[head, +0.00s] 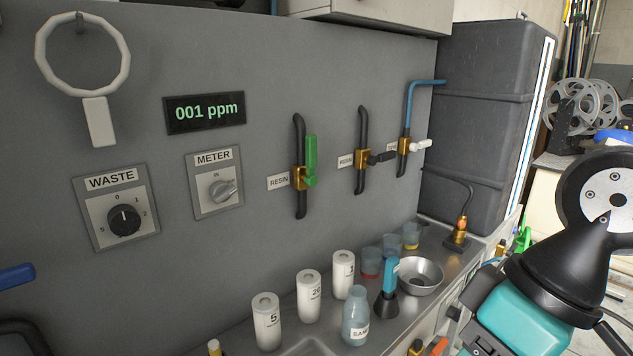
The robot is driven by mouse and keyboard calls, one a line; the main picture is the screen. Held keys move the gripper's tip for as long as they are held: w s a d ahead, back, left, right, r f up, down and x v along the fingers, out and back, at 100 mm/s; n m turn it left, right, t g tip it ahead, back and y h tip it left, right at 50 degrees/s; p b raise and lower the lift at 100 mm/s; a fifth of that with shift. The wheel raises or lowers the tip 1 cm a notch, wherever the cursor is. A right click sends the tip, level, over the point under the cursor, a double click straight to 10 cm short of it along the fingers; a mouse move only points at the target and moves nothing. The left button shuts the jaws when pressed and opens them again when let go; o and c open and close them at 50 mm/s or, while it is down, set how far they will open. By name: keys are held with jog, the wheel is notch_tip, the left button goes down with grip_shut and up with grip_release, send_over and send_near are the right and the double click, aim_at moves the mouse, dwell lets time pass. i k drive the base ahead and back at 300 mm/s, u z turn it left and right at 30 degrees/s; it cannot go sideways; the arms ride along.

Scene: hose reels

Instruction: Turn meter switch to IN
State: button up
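The meter switch (222,189) is a grey knob on a light plate labelled METER, mounted on the grey wall panel left of centre. The small IN mark (216,174) is above the knob. The knob's grip is tilted toward the right, not straight at IN; its exact pointing end is hard to tell. My arm shows at the lower right, with a black and white joint and a teal part. My gripper's fingers cannot be made out there, so whether it is open or shut is unclear. Nothing touches the switch.
A WASTE dial (124,220) is left of the switch, and a display (204,113) above reads 001 ppm. A green-handled valve (310,160) and other valves are to the right. Several white canisters and a bottle (356,316) stand on the counter below. The panel before the switch is clear.

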aim_at(220, 191)
jog(key=z, duration=0.25)
jog(key=k, duration=0.3)
jog(key=u, duration=1)
